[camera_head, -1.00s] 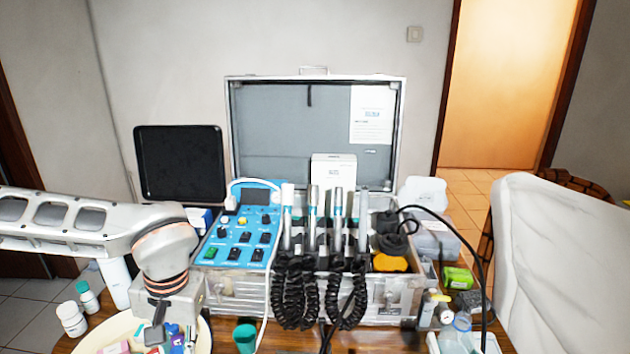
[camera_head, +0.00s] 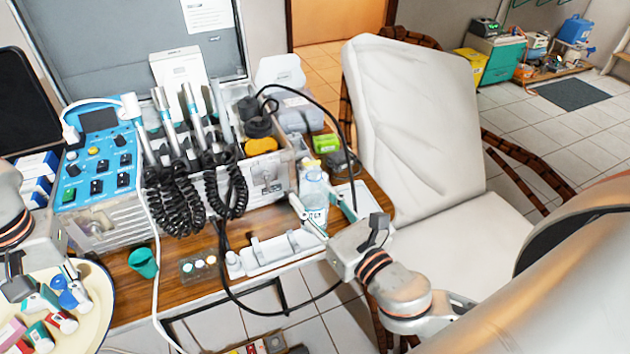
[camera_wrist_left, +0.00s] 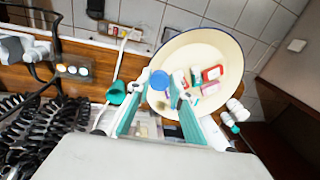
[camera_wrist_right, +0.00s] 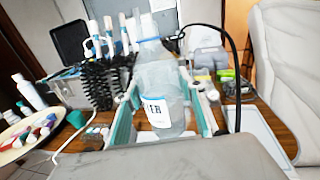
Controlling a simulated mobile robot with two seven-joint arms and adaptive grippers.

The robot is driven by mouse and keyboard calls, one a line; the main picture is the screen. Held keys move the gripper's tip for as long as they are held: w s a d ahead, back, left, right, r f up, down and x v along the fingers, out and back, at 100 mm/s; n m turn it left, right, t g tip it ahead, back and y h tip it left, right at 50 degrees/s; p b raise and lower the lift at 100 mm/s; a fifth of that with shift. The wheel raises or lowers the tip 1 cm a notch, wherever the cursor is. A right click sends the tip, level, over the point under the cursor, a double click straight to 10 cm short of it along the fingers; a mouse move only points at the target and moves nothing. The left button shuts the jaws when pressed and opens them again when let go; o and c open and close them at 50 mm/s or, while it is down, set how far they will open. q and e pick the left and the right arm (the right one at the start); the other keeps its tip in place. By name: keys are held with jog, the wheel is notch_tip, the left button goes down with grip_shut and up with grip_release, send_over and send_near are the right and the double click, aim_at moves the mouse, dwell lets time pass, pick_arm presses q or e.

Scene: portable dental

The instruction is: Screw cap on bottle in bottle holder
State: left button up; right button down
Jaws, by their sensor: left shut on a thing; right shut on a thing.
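A clear bottle with a white label (camera_head: 316,216) stands nearly upright at the table's right front. My right gripper (camera_head: 318,221) is shut around its body. In the right wrist view the bottle (camera_wrist_right: 158,85) sits between the teal fingers, its neck pointing away. I cannot tell whether its base touches the table. My left gripper (camera_wrist_left: 158,90) is over the cream plate, shut on a blue cap (camera_wrist_left: 160,79); in the head view the blue cap (camera_head: 69,298) partly shows by the fingers. A white stand (camera_head: 272,256), possibly the bottle holder, lies at the table's front edge.
The cream plate (camera_head: 98,318) holds several small coloured items. A teal cup (camera_head: 143,262) and a small tray of coloured dots (camera_head: 198,266) stand between plate and stand. Black coiled cords (camera_head: 172,204) hang before the case. A white chair (camera_head: 415,125) is at right.

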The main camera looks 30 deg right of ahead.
jog(key=a+r+n+g+y, duration=0.1)
jog(key=a+n+g+y, duration=0.3)
jog(key=a+y, duration=0.5)
jog(key=a+n, duration=0.2)
jog(key=a, duration=0.4)
jog(key=shift+w+a+n+y, duration=0.15)
jog(key=shift+w+n+y, duration=0.05)
jog(key=shift+n+y, duration=0.2)
pick_arm(q)
jog(key=d+r+n, duration=0.1)
jog(key=d+r, duration=0.5)
jog(key=d, duration=0.4)
jog(key=d+r+n+h, duration=0.1)
jog(key=d+r+n, duration=0.1)
jog(key=d+r, duration=0.4)
jog(key=d+r+n, duration=0.1)
jog(key=d+r, duration=0.5)
jog(key=d, duration=0.9)
jog(key=shift+r+n+h, duration=0.25)
jog(key=shift+n+h, duration=0.05)
jog(key=shift+h, duration=0.1)
jog(key=shift+w, duration=0.1)
jog(key=shift+f, duration=2)
